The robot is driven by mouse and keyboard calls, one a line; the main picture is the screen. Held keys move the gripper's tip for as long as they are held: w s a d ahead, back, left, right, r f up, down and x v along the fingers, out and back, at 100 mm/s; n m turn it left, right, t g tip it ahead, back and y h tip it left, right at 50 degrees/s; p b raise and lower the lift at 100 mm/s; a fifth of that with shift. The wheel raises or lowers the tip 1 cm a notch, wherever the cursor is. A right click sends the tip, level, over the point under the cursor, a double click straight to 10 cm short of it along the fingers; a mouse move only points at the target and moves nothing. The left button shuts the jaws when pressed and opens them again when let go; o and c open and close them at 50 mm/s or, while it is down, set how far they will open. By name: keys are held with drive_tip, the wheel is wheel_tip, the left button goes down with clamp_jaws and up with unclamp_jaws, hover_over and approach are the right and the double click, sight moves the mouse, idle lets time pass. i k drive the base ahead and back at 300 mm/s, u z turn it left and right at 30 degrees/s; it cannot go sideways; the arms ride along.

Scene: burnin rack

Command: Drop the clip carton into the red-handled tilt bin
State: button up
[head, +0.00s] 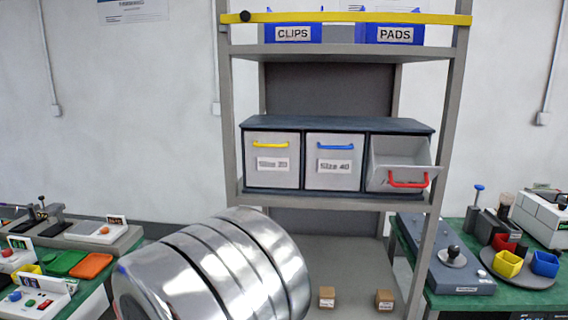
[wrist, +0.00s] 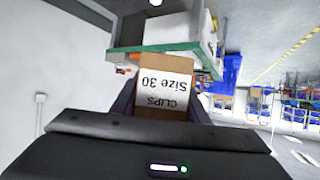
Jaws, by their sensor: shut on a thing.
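The clip carton (wrist: 165,88) is a brown box with a white label reading "CLIPS Size 30", upside down in the wrist view. My gripper (wrist: 160,110) is shut on it; the carton sits between the fingers. In the head view the gripper and held carton are not visible; only my shiny arm links show. The red-handled tilt bin (head: 397,163) is the rightmost of three grey bins on the rack's middle shelf. It is tilted open, its front leaning out. The yellow-handled bin (head: 272,160) and the blue-handled bin (head: 333,162) beside it are shut.
A yellow bar (head: 350,18) crosses the top shelf in front of blue CLIPS (head: 293,33) and PADS (head: 394,35) bins. Two small brown boxes (head: 327,297) (head: 384,299) stand on the bottom shelf. Green benches with equipment flank the rack (head: 446,130).

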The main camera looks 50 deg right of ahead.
sight(409, 158)
drive_tip(key=z, duration=0.05)
drive_tip(key=k, duration=1.95)
drive_tip(key=z, duration=0.6)
drive_tip(key=i, duration=1)
drive_tip(key=z, duration=0.05)
